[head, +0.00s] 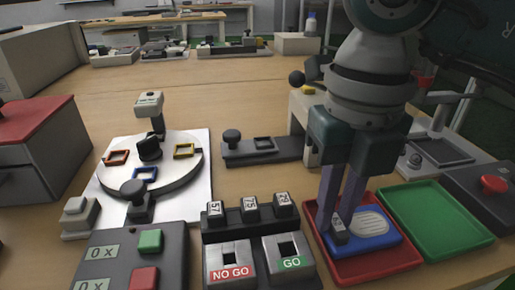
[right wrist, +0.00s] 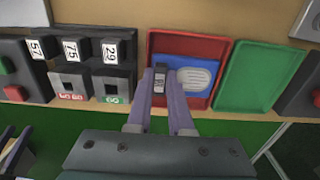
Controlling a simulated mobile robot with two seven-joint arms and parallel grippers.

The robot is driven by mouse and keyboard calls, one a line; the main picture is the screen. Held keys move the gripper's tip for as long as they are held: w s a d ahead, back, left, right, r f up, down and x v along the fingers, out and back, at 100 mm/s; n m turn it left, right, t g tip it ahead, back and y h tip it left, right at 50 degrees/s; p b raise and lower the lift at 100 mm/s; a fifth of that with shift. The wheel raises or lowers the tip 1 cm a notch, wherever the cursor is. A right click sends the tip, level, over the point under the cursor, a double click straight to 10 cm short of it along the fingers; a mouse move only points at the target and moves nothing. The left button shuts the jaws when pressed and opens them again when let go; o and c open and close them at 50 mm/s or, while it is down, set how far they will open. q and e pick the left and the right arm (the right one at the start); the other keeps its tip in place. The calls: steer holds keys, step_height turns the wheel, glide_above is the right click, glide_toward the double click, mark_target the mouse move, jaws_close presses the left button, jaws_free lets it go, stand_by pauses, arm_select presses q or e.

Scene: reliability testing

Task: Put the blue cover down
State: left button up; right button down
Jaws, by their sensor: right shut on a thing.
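The blue cover (head: 370,232) is a flat blue plate with a pale ribbed oval pad. It is at the red tray (head: 376,268), inside its rim as seen from above. I cannot tell whether it rests on the tray floor or hangs just above it. My right gripper (head: 341,215) points down with its purple fingers around a small dark labelled piece at the cover's left end. The right wrist view also shows the cover (right wrist: 190,80) in the red tray (right wrist: 188,43), with the dark piece between the fingertips (right wrist: 161,80).
An empty green tray (head: 435,218) stands to the right. A gauge block rack with GO and NO GO bins (head: 240,245) stands left of the red tray. A round dial fixture (head: 150,170) sits on white paper. A red emergency button (head: 494,184) is at far right.

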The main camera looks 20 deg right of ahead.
steer(key=shift+f, duration=0.1)
steer(key=c, duration=0.8)
jaws_free()
steer(key=shift+r, duration=0.35)
step_height(320, 180, up, 12)
steer(key=p, duration=0.3)
steer(key=shift+f, duration=0.1)
